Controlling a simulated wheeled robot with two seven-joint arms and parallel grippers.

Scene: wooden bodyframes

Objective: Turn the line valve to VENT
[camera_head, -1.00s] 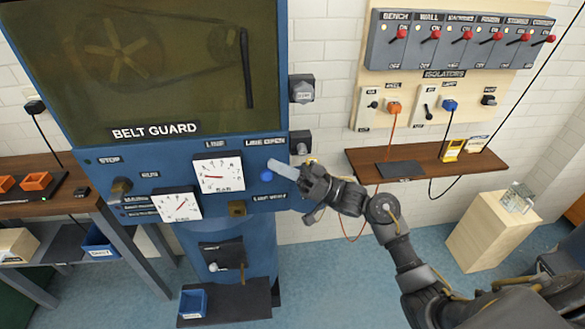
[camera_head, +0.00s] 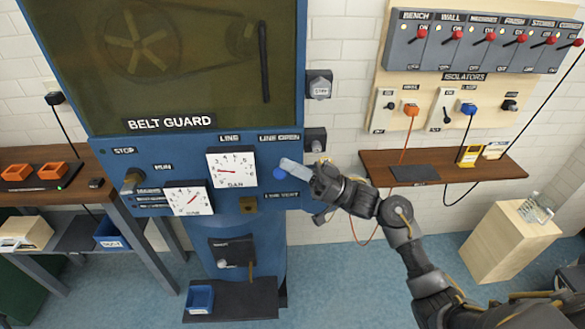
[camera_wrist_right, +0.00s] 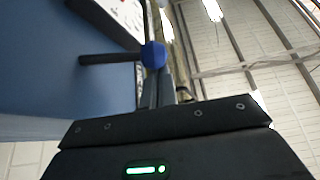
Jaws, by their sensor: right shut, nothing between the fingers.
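The line valve's blue knob (camera_head: 279,173) is on the blue machine panel, between the LINE OPEN label (camera_head: 279,138) above and the LINE VENT label (camera_head: 282,196) below. In the right wrist view the blue ball (camera_wrist_right: 153,54) sits at the end of a dark rod. My right gripper (camera_head: 287,164) is shut and empty, its fingertips at the knob's upper right in the head view. In the wrist view its fingers (camera_wrist_right: 160,92) are just below the ball. I cannot tell whether they touch it. The fingers partly hide the valve. My left gripper is not in view.
The LINE gauge (camera_head: 232,167) is left of the valve, and a second gauge (camera_head: 187,198) sits lower left. A wooden shelf (camera_head: 450,160) is on the wall at right, with isolator switches (camera_head: 475,45) above.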

